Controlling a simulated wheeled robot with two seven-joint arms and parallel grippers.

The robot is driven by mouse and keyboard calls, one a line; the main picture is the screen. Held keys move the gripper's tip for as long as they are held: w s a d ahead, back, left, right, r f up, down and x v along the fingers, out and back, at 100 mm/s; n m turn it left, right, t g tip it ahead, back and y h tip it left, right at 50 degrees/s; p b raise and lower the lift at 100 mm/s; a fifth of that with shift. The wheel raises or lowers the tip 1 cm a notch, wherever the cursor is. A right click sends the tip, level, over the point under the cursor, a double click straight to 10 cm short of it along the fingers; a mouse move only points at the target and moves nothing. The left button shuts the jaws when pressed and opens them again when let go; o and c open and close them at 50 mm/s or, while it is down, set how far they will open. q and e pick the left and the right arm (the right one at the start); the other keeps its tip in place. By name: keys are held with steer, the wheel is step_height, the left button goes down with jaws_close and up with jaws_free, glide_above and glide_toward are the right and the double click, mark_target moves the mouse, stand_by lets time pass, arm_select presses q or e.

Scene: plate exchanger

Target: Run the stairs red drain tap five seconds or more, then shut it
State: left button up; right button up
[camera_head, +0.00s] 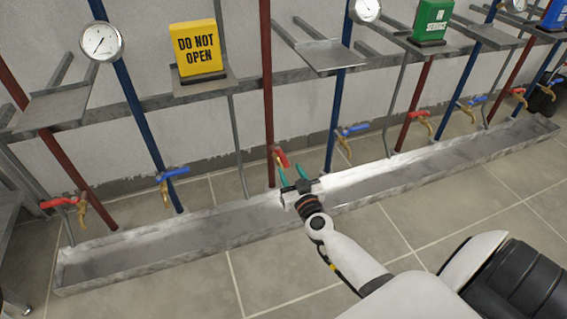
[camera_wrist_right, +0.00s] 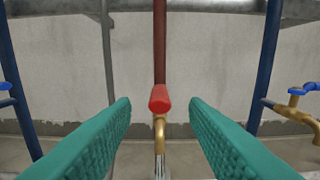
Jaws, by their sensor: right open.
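A red-handled tap (camera_head: 281,158) is on the middle red pipe, above the long metal trough. In the right wrist view its red handle (camera_wrist_right: 160,98) points toward me, above a brass spout (camera_wrist_right: 159,135). Pale streaks under the spout look like running water. My right gripper (camera_head: 291,173) is open, its teal fingers on either side of the handle with gaps to both; it also shows in the wrist view (camera_wrist_right: 160,103). A green sign (camera_head: 432,20) stands on a shelf to the right; its small lettering is hard to read. My left gripper is not in view.
A yellow "DO NOT OPEN" sign (camera_head: 196,47) stands on a shelf left of the middle red pipe. Blue-handled taps (camera_head: 352,130) and other red-handled taps (camera_head: 418,115) line the wall. The trough (camera_head: 130,262) runs below them. The tiled floor in front is open.

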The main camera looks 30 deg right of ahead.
mark_target(287, 166)
steer(key=b+x, duration=0.1)
steer(key=x, duration=0.5)
steer(key=shift+w, duration=0.1)
steer(key=shift+c, duration=0.3)
jaws_close()
